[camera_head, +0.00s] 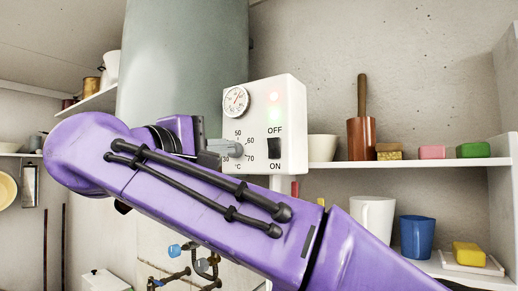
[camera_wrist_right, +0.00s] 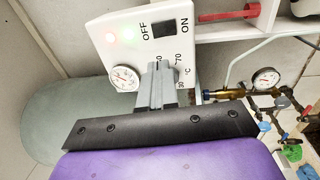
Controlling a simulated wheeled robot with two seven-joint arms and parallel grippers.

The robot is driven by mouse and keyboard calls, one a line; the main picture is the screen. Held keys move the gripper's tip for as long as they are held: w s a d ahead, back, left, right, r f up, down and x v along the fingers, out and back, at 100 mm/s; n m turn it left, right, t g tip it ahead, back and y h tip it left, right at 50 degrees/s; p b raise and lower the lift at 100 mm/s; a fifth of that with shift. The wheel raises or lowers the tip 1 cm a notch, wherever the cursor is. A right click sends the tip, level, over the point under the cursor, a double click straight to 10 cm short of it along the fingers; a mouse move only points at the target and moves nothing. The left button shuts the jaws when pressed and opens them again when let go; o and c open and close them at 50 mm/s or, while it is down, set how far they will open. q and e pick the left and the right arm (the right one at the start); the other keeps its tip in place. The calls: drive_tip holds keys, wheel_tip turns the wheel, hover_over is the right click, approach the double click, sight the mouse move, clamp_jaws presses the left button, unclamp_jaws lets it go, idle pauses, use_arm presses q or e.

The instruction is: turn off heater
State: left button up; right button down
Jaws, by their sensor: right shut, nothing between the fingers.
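The heater is a grey-green tank (camera_head: 180,70) with a white control box (camera_head: 292,92) on its side. The box carries a round gauge (camera_head: 236,101), a lit red lamp (camera_head: 273,97), a fainter green lamp and a black rocker switch (camera_head: 275,148) between OFF and ON. The switch also shows in the right wrist view (camera_wrist_right: 185,26); its tilt is unclear. My right gripper (camera_head: 228,148) is shut and empty, its tips at the temperature scale, left of the switch. The tips largely hide the temperature knob; contact cannot be told. My left gripper is out of view.
Right of the box, a shelf (camera_head: 400,163) holds a bowl, a wooden-handled tool and coloured blocks. A white mug (camera_head: 372,217) and a blue cup (camera_head: 417,236) stand below. Pipes and valves (camera_wrist_right: 265,88) lie under the box. Room in front of the switch looks clear.

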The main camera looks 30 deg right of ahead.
sight(275, 143)
drive_tip(key=p+x, duration=0.2)
drive_tip(key=x, duration=0.2)
drive_tip(key=p+x, duration=0.3)
drive_tip(key=x, duration=0.1)
drive_tip(key=s+p+x, duration=0.1)
drive_tip(key=p+x, duration=0.1)
drive_tip(key=x, duration=0.3)
drive_tip(key=shift+s+d+r+p, duration=0.15)
drive_tip(key=shift+d+r+p, duration=0.15)
drive_tip(key=shift+r, duration=0.1)
drive_tip(key=shift+w+d+f, duration=0.2)
drive_tip(key=shift+w+d, duration=0.1)
drive_tip(key=shift+d, duration=0.1)
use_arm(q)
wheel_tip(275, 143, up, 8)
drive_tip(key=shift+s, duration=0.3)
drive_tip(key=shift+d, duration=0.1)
